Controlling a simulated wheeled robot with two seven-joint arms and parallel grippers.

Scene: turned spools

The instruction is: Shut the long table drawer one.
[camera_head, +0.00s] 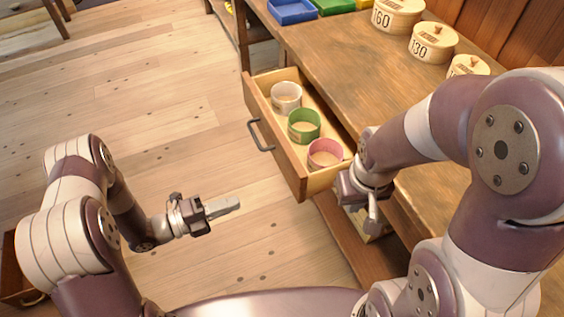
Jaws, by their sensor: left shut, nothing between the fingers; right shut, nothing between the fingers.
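The long table drawer (300,181) is pulled out of the wooden table (340,50) and stands open. It has a dark bar handle (259,135) on its front. Inside it are a white ring-shaped container (286,92), a green one (304,118) and a pink one (325,146). My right gripper (373,222) is shut and empty, pointing down beside the drawer's near end, close to the table's front. I cannot tell if it touches the drawer. My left gripper (238,203) is shut and empty over the floor, left of the drawer and apart from it.
Round lidded boxes (432,42) stand on the tabletop at the back right. Blue (292,10) and green (333,5) trays sit at its far end. A lower shelf (340,235) shows under the table. The wooden floor (150,90) left of the drawer is clear.

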